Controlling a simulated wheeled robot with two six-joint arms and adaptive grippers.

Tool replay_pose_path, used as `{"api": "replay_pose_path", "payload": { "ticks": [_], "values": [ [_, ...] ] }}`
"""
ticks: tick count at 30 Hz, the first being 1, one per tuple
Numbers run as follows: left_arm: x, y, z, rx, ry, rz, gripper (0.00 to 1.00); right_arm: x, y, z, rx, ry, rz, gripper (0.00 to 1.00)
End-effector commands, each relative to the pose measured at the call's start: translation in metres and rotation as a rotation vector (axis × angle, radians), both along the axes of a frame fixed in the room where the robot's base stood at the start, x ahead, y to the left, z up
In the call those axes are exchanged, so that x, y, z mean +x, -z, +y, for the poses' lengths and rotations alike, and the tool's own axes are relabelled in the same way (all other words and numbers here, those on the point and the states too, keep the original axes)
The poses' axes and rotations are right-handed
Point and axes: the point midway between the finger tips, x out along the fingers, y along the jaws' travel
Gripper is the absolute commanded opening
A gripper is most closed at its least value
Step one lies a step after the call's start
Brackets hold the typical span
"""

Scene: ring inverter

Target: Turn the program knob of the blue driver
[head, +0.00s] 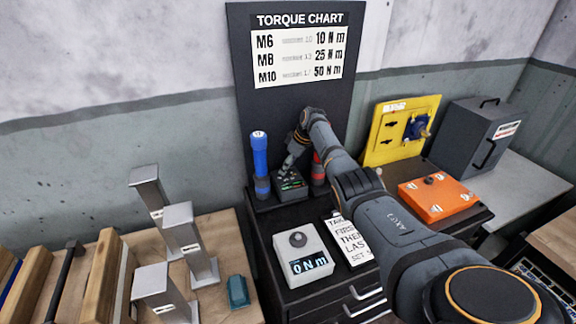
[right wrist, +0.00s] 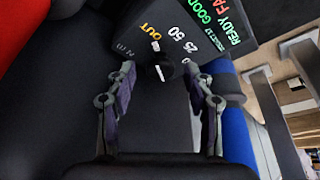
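A black control box (head: 291,186) with lit text stands on the black cabinet between the blue driver (head: 260,160) and the red driver (head: 318,170). In the right wrist view a small dark knob (right wrist: 160,70) with a white mark sits on the box's face (right wrist: 135,35), near printed numbers such as 25 and 50. My right gripper (right wrist: 160,78) is open, with one finger on each side of the knob; I cannot tell whether they touch it. In the head view the right gripper (head: 287,168) is just above the box. The blue driver also shows in the right wrist view (right wrist: 235,125). My left gripper is out of view.
A grey tester (head: 303,258) reading 0 Nm and a printed card (head: 347,242) lie on the cabinet in front. A torque chart board (head: 291,100) rises behind. An orange box (head: 438,200) and yellow panel (head: 400,130) stand right; metal posts (head: 185,240) stand left.

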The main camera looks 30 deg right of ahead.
Motion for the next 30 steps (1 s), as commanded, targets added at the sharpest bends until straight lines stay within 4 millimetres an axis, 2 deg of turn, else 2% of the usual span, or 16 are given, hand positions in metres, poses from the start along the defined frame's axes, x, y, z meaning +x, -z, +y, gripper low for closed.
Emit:
{"api": "replay_pose_path", "payload": {
  "ticks": [7, 11, 14, 18, 24, 30],
  "values": [
    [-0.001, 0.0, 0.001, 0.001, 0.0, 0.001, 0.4, 0.0, 0.0, 0.0, 0.0, 0.0, 0.0, 0.54],
    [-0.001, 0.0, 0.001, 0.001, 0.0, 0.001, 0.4, -0.003, -0.008, -0.003, -0.002, 0.0, -0.001, 0.54],
    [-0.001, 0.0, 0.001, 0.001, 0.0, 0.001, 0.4, -0.009, -0.024, -0.006, -0.004, 0.0, -0.002, 0.54],
    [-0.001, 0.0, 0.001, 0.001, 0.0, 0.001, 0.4, -0.02, -0.059, -0.014, -0.003, 0.0, -0.004, 0.54],
    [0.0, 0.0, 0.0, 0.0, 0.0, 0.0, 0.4, -0.034, -0.096, -0.021, -0.001, 0.0, -0.002, 0.54],
    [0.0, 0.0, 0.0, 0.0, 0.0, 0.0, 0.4, -0.039, -0.11, -0.024, 0.0, 0.0, 0.0, 0.54]
  ]
}}
